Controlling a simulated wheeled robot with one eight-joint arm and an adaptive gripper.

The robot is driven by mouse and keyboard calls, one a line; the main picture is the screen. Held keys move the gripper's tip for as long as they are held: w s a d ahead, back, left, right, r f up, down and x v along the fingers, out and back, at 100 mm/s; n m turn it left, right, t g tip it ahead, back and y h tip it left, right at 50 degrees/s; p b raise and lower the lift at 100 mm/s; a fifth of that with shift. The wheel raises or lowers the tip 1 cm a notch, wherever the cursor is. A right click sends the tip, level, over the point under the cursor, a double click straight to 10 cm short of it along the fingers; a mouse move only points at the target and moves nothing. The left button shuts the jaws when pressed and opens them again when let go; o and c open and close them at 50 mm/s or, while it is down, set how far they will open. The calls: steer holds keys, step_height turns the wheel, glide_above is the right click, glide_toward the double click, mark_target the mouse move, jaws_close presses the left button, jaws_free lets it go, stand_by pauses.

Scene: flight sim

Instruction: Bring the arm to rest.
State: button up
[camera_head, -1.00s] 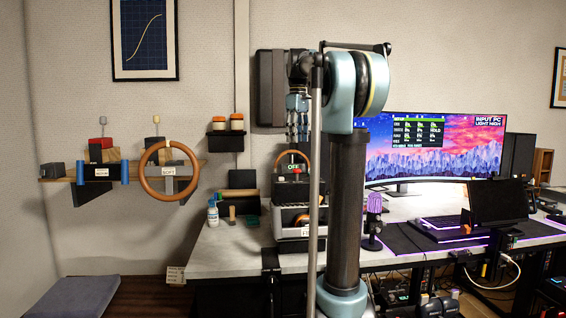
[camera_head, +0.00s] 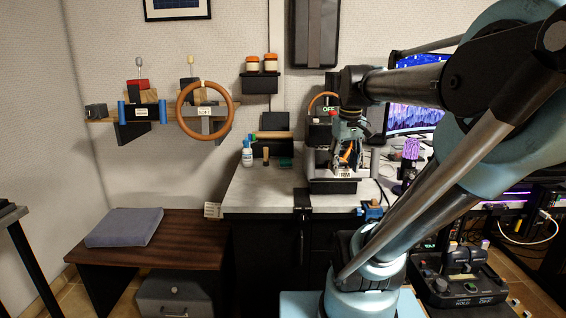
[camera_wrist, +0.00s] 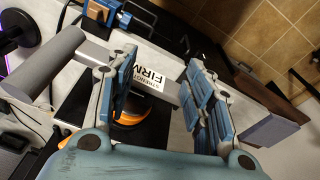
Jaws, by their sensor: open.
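My arm reaches across the right of the head view from my pale blue base. My gripper (camera_head: 347,152) points down just in front of a dark device with an orange part on the desk (camera_head: 262,197). In the wrist view my gripper (camera_wrist: 162,70) has its blue-padded fingers spread apart. I see nothing gripped, and I cannot tell if the fingers touch the device.
A wall shelf with an orange wheel (camera_head: 181,112) hangs at left, and a small shelf with jars (camera_head: 259,83) above the desk. A purple microphone (camera_head: 410,152) stands right of my gripper. A brown bench with a grey cushion (camera_head: 124,227) is at lower left.

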steer(key=s+f+m, duration=0.1)
steer(key=s+f, duration=0.4)
steer(key=f, duration=0.4)
steer(key=s+f+m, duration=0.1)
steer(key=s+f, duration=0.5)
steer(key=f, duration=0.2)
steer(key=shift+f+m+t, duration=0.3)
steer(key=shift+f+m, duration=0.1)
steer(key=shift+w+f, duration=0.2)
steer(key=shift+w, duration=0.2)
